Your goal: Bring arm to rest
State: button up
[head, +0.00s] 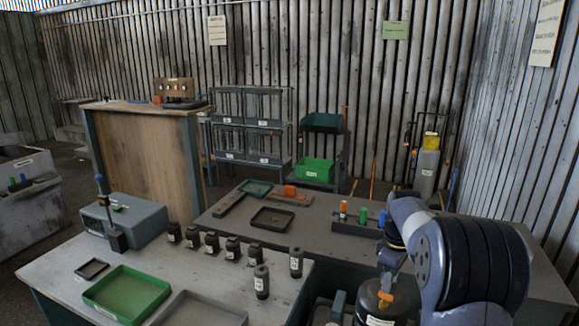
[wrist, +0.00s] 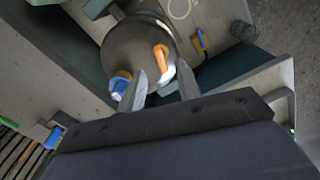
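My arm (head: 470,262) stands at the right of the head view, folded over, its far end reaching down beside the dark table. My gripper (wrist: 159,80) shows in the wrist view with its two fingers apart and nothing visibly held between them. Below it is a round dark canister (wrist: 135,48) with an orange handle (wrist: 161,54) and a blue-and-orange fitting (wrist: 120,84). In the head view a dark canister (head: 370,300) with an orange part stands under the arm's end. I cannot tell the exact gap between fingertips and canister.
The near table (head: 60,268) carries a green tray (head: 125,293), a blue-grey box (head: 140,217) and several black cylinders. The dark table (head: 330,240) behind holds small trays and a rack with coloured pieces. Shelves (head: 250,125) and a yellow-topped cylinder (head: 427,165) stand farther back.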

notch_tip(320, 180, down, 4)
jog(key=shift+f, duration=0.2)
jog(key=shift+m, duration=0.3)
